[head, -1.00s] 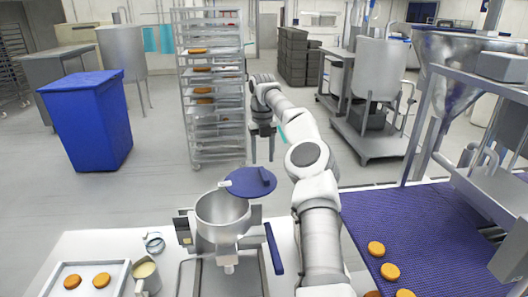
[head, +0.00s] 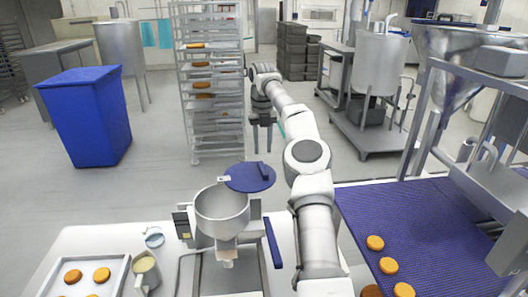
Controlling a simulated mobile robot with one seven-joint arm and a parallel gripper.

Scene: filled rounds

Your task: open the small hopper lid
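The small steel hopper (head: 222,212) stands on the white table in the lower middle, and its bowl is uncovered. Its round blue lid (head: 250,178) is swung away to the bowl's back right, with a small blue handle on top and a pale tab at its left edge. A blue lever (head: 273,242) stands right of the hopper. My gripper (head: 262,148) hangs pointing down beyond the lid, apart from it. Its two dark fingers look spread with nothing between them.
A tray (head: 118,262) with orange-brown rounds and a metal jug (head: 146,272) lie left of the hopper. A blue conveyor belt (head: 390,215) with several rounds runs on the right. A tall rack (head: 184,110) and a blue bin (head: 92,120) stand behind on open floor.

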